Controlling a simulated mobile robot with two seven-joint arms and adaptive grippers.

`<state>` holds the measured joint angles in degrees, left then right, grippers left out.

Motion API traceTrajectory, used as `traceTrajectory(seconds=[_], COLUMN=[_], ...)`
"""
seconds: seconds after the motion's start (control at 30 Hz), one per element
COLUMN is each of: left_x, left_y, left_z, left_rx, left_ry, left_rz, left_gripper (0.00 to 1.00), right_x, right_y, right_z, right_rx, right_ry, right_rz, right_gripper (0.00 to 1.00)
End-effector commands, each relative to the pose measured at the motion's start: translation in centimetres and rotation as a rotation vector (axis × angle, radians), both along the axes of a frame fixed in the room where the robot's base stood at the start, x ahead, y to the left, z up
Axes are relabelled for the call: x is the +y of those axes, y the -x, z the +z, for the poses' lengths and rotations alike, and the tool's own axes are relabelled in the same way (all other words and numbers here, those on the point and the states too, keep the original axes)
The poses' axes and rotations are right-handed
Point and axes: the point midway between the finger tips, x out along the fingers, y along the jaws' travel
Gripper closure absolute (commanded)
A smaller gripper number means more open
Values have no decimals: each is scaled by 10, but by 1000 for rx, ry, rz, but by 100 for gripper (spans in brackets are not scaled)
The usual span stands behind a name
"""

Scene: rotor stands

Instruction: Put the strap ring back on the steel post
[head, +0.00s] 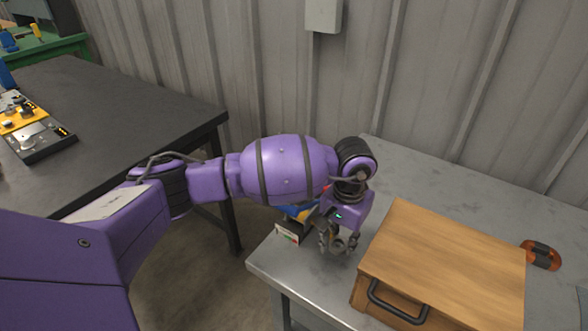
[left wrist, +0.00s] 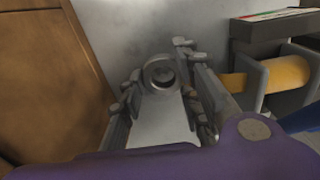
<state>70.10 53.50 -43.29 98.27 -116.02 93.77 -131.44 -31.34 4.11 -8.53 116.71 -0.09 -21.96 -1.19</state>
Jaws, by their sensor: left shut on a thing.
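My left gripper (head: 338,245) points down over the left end of the grey table, just left of the wooden box. In the left wrist view its two fingers (left wrist: 160,100) are closed around a grey metal ring (left wrist: 160,70), which I take to be the strap ring. A pale flat strip (left wrist: 160,118) shows between the fingers below the ring. In the head view the ring is small and partly covered by the fingers. I cannot pick out the steel post for certain in either view. My right gripper is out of view.
The wooden box (head: 450,260) with a black handle (head: 398,303) stands close right of the gripper. A dark bin (head: 292,232) with blue and yellow things is behind my arm. An orange-black object (head: 540,254) lies far right. A black table (head: 120,100) bears a yellow-black board (head: 35,130).

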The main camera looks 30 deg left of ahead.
Motion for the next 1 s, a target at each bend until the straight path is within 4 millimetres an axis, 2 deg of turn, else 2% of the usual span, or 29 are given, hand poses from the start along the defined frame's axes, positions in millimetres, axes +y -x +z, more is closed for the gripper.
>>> traceTrajectory(seconds=[0.4,0.83,0.87,1.0], left_x=[-1,-1,-1,-1], left_y=[-2,-2,-2,-2], left_z=[-11,-12,-12,-12], left_rx=[-4,-5,-5,-5], left_ry=[0,0,0,0], left_rz=[-1,-1,-1,-1], left_gripper=[92,92,68,49], right_x=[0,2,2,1], right_y=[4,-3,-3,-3], right_z=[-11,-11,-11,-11], right_rx=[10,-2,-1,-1], right_ry=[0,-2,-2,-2], right_rz=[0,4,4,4], right_gripper=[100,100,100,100])
